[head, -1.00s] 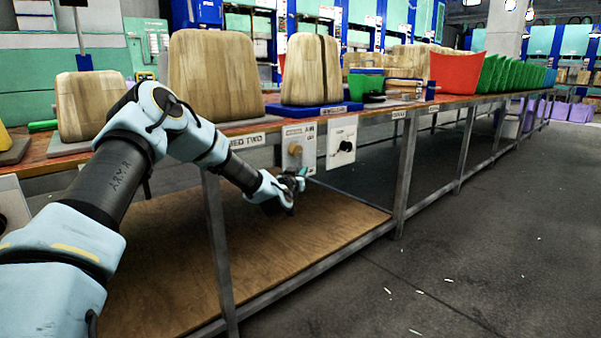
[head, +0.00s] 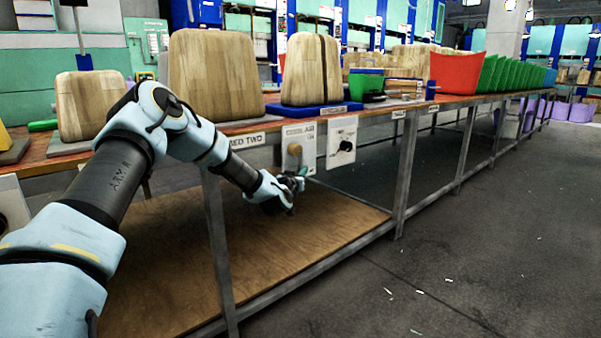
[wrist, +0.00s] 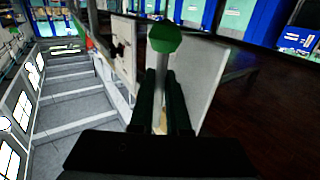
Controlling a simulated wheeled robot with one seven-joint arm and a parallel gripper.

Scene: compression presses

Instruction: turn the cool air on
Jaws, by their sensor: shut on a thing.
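A pale panel (head: 308,133) with small, partly legible lettering hangs under the table edge and carries a round brass-coloured hub (head: 294,149). A green-ended lever (head: 303,171) shows just below this panel, at my gripper (head: 297,184). In the wrist view, the lever has a green knob (wrist: 165,38) and a pale shaft (wrist: 161,75). My gripper (wrist: 160,88) is shut on the shaft, with one dark finger on each side, and the green knob sticks out beyond the fingertips. The fingers hide part of the shaft. I cannot make out how the lever joins the hub.
A second pale panel with a black dial (head: 346,146) is just right of the first. A metal table leg (head: 405,175) stands farther right. A wooden lower shelf (head: 270,250) is below my gripper. The floor (head: 450,260) in front is mostly clear.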

